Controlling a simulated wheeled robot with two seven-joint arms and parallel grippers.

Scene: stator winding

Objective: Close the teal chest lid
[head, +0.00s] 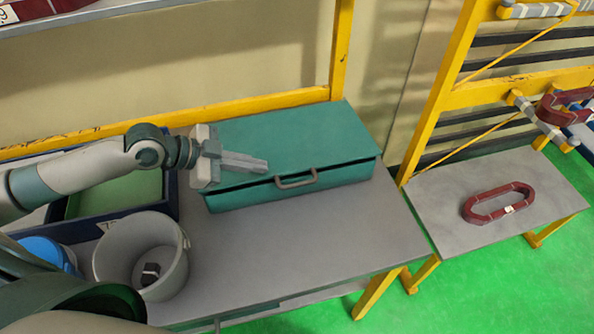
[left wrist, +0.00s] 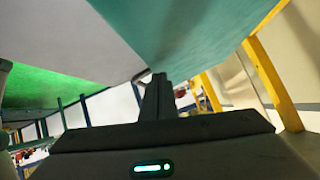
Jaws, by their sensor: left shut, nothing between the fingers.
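The teal chest (head: 345,165) stands on the grey workbench in the head view. Its lid (head: 290,135) lies over the box, with a narrow dark gap along the front and left edge. A grey handle (head: 296,181) is on the front. My left gripper (head: 262,165) is shut and empty, with its fingers over the front left part of the lid; I cannot tell whether they touch it. In the left wrist view the shut fingers (left wrist: 157,85) show close to a teal surface (left wrist: 190,45). My right gripper is not in view.
A white bucket (head: 120,248) with a dark item inside stands at the front left of the workbench (head: 300,245). A blue tray (head: 172,205) lies left of the chest. Yellow frame posts rise behind. A dark red coil (head: 480,217) lies on a side table.

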